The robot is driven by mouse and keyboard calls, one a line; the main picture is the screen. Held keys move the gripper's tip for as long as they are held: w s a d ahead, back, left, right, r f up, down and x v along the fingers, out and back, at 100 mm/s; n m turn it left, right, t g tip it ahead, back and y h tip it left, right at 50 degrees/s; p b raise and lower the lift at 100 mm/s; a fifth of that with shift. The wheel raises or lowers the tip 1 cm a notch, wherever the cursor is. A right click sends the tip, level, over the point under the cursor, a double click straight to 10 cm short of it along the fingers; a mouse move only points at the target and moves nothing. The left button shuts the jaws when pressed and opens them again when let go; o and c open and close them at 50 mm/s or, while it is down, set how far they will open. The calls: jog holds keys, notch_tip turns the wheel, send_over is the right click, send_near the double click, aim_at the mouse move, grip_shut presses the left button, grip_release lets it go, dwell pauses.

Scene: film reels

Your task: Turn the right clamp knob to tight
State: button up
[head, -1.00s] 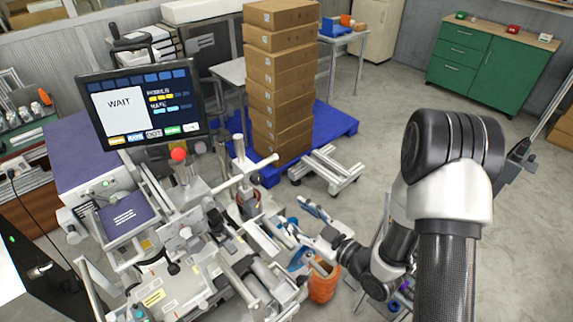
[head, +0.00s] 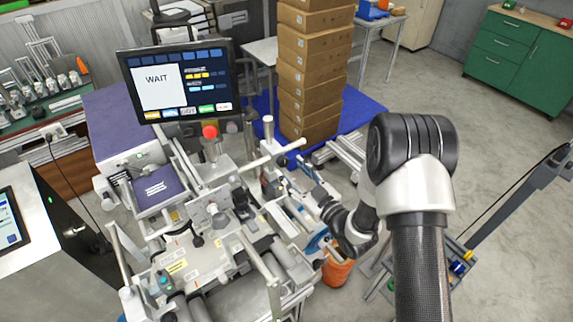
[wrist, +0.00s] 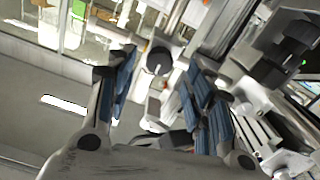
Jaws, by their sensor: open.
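The film machine (head: 185,262) fills the lower left of the head view, with bars, posts and small dark knobs. My gripper (head: 291,182) is at its right side, below the end of a pale crossbar (head: 275,152). In the wrist view my gripper (wrist: 163,58) is open, its two blue-padded fingers apart. A round black knob (wrist: 159,61) shows between the fingertips; I cannot tell its depth or whether it is the right clamp knob. No contact is visible. Further dark knobs (wrist: 290,52) show at right in the wrist view. The knob's turn position cannot be read.
A monitor reading WAIT (head: 178,85) and a red button (head: 210,132) stand above the machine. An orange bucket (head: 337,270) is below my arm. Stacked cartons (head: 310,75) stand on a blue pallet (head: 365,112) behind. Open floor lies at the right.

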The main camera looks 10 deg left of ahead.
aim_at(285, 164)
jog(key=shift+x, duration=1.9)
jog(key=shift+c, duration=0.5)
jog(key=c, duration=1)
